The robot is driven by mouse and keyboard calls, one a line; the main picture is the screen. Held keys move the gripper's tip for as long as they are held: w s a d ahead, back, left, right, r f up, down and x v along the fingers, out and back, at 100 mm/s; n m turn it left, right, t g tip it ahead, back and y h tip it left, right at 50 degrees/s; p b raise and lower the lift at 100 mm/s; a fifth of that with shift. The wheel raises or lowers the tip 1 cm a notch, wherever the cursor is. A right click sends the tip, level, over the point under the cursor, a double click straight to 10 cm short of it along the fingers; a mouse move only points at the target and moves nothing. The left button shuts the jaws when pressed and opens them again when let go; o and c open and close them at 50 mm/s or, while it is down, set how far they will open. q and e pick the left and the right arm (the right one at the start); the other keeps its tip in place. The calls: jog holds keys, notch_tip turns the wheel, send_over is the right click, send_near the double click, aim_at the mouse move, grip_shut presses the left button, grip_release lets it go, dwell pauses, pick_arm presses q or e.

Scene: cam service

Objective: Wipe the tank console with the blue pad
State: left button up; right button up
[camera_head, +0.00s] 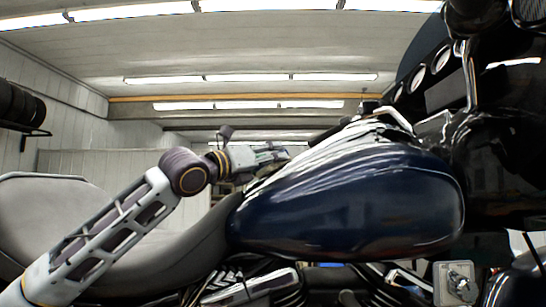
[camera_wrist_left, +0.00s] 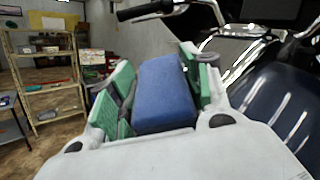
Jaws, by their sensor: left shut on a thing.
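A dark blue motorcycle tank (camera_head: 350,205) fills the middle right of the head view. The chrome console (camera_head: 388,116) shows along its top, seen edge-on. In the left wrist view the tank (camera_wrist_left: 275,105) is at the right, with bright chrome (camera_wrist_left: 238,48) along its top. My left gripper (camera_head: 276,154) is just above the tank's rear end, by the seat side. In the left wrist view its green-padded fingers are shut on the blue pad (camera_wrist_left: 163,92). Whether the pad touches the tank cannot be told. My right gripper is not in view.
The dark seat (camera_head: 165,250) lies below my left arm. Handlebars and gauges (camera_head: 440,62) rise at the right. A small metal box (camera_head: 455,284) shows at the lower right. A shelf (camera_wrist_left: 47,80) stands far left in the wrist view, with open floor before it.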

pick_arm(q)
jog(key=shift+a+f, duration=0.4)
jog(key=shift+a, duration=0.25)
jog(key=shift+a+f, duration=0.35)
jog(key=shift+a, duration=0.3)
jog(key=shift+w+d+f, duration=0.1)
jog(key=shift+w, duration=1.4)
jog(key=shift+d+r, duration=0.35)
jog(key=shift+d, duration=0.3)
jog(key=shift+d+r, duration=0.35)
jog(key=shift+d, duration=0.3)
jog(key=shift+d+r, duration=0.35)
jog(key=shift+d, duration=0.3)
jog(key=shift+d+r, duration=0.1)
jog(key=shift+r, duration=0.05)
